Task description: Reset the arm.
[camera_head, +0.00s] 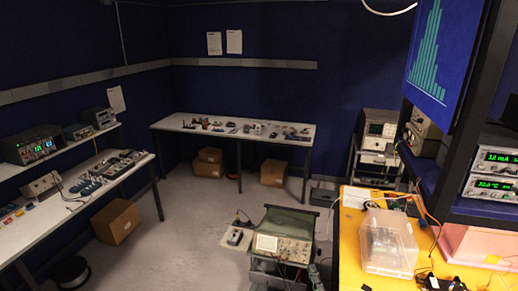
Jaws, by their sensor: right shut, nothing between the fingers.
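My right gripper (441,283) shows only in part, as a small dark shape at the bottom edge of the head view, at the lower right. It is low over the yellow bench top (350,262), to the right of a clear plastic box (389,245). It is shut and holds nothing that I can see. Most of the right arm is out of the frame. My left gripper is not in view.
A pink foam block (480,245) lies on the right of the yellow bench, under a shelf with lit instruments (494,160). An oscilloscope (283,247) stands on a cart left of the bench. Cables cross the bench top. The grey floor (190,240) is open at centre left.

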